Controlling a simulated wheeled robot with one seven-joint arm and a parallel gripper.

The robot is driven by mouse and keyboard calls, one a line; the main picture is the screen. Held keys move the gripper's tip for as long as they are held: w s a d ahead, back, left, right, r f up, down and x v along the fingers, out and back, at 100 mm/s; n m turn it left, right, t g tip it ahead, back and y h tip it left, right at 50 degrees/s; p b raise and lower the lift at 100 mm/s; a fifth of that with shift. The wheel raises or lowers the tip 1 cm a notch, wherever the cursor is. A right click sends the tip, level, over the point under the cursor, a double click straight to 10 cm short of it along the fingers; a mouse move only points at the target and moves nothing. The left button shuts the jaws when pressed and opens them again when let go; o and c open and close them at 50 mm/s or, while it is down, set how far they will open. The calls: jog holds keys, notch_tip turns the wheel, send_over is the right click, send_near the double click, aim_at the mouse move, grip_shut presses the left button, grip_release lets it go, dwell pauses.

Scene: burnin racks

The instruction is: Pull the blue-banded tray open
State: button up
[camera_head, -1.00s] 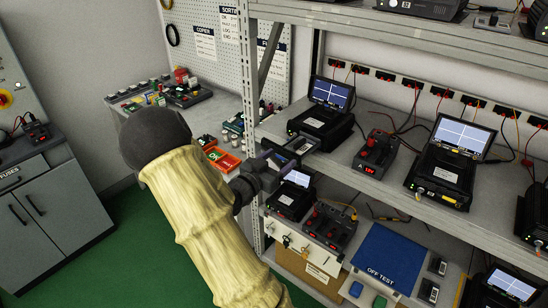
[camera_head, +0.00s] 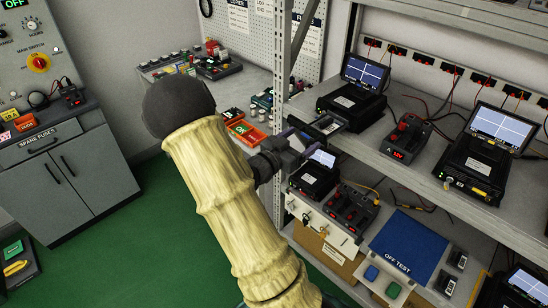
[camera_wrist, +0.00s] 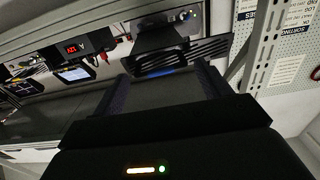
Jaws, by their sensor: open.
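The tray (camera_head: 326,125) sticks out of the front of a black tester with a lit screen (camera_head: 365,73) on the upper shelf. A blue band (camera_wrist: 168,72) shows on it in the wrist view, between my fingers. My gripper (camera_head: 292,148) is just in front of the tray, at the shelf's left end. In the wrist view my gripper (camera_wrist: 165,85) has its two dark fingers apart, one on each side of the blue band. I cannot tell whether either finger touches the tray. The tray's near edge is partly hidden by my gripper in the head view.
A red-display supply (camera_head: 405,138) and a second tester (camera_head: 480,165) stand to the right on the shelf. A smaller tester (camera_head: 316,175) sits below, close to my gripper. The rack's upright post (camera_head: 283,60) is near.

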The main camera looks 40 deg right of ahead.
jog(key=s+a+b, duration=0.2)
jog(key=a, duration=1.4)
jog(key=shift+s+b, duration=0.25)
jog(key=shift+b, duration=0.05)
jog(key=shift+w, duration=0.1)
jog(key=w+a+f+n+t+y, duration=0.65)
jog(key=a+n+y, duration=0.2)
jog(key=y, duration=0.45)
jog(key=s+a+n+g+y, duration=0.2)
jog(key=s+n+g, duration=0.1)
jog(key=s, duration=0.3)
jog(key=s+a+n+g+y, duration=0.2)
jog(key=s+a+n+g, duration=0.1)
jog(key=s, duration=0.4)
jog(key=shift+a+f+n+g+y, duration=0.15)
jog(key=shift+a+n+g+y, duration=0.25)
jog(key=shift+n, duration=0.45)
